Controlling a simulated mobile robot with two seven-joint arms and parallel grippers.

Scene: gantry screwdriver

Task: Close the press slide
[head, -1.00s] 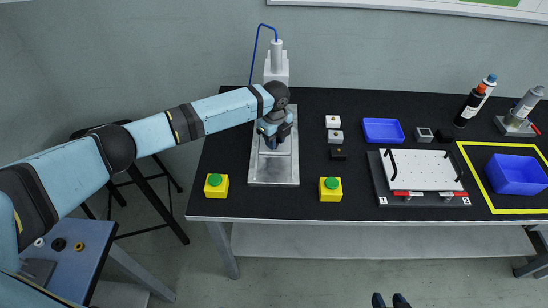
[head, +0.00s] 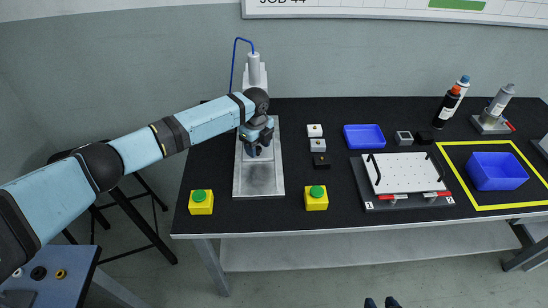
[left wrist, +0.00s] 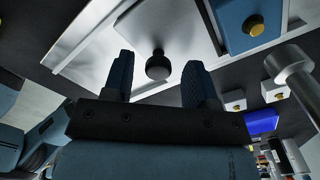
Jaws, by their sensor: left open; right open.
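The press (head: 254,74) stands at the left of the bench, with a grey cylinder and blue hose above its metal base plate (head: 258,183). My left gripper (head: 258,140) is over the plate in front of the press column and hides part of the slide. In the left wrist view, my left gripper (left wrist: 158,72) is open, its two dark fingers on either side of a round black knob (left wrist: 157,66). The knob stands on the pale slide plate (left wrist: 185,28). A gap shows between knob and fingers.
Yellow boxes with green buttons stand left (head: 201,203) and right (head: 316,199) of the base plate. Small blocks (head: 317,145), a blue tray (head: 364,138), a white perforated plate (head: 408,172) and a blue bin (head: 497,172) lie further right.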

